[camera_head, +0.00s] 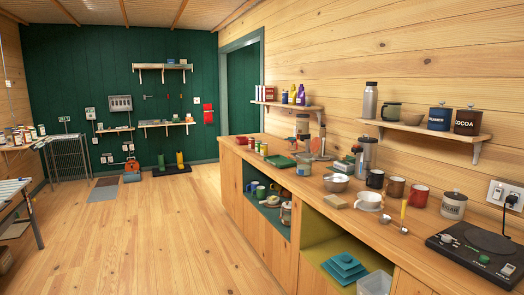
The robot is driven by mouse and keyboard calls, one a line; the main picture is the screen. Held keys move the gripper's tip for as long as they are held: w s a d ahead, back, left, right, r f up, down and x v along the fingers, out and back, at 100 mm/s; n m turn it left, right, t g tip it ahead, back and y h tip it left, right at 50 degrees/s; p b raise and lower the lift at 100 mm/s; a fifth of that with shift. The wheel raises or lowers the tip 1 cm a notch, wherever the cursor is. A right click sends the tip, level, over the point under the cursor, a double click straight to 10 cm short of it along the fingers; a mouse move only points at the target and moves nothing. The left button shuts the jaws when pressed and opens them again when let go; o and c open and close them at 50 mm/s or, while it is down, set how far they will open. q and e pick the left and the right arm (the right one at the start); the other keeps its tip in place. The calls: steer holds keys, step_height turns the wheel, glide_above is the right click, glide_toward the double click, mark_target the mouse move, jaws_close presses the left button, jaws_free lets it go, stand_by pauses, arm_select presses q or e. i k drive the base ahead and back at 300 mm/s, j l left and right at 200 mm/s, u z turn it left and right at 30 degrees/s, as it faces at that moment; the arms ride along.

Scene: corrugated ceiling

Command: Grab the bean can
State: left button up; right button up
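I cannot tell which item is the bean can; no label in view reads as beans. Several more small cans or jars (20,136) stand on a shelf at the far left, also unreadable. Neither of my grippers is in view.
Mugs (396,187), a steel bowl (336,182), a sugar canister (453,205) and a hotplate (480,252) crowd the counter. A cocoa canister (467,121) stands on a wall shelf. A wire rack (68,158) stands at the left.

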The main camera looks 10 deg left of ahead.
mark_target(251, 140)
steer(key=i+j+u, duration=0.2)
steer(key=i, duration=0.2)
steer(key=i+j+u, duration=0.2)
steer(key=i, duration=0.2)
steer(key=i+j+u, duration=0.3)
steer(key=i, duration=1.05)
steer(key=i+l+u, duration=0.25)
steer(key=i, duration=1.1)
steer(key=i+z, duration=0.2)
steer(key=i, duration=0.3)
steer(key=i+j+z, duration=0.2)
steer(key=i, duration=0.35)
steer(key=i+z, duration=0.2)
steer(key=i, duration=0.3)
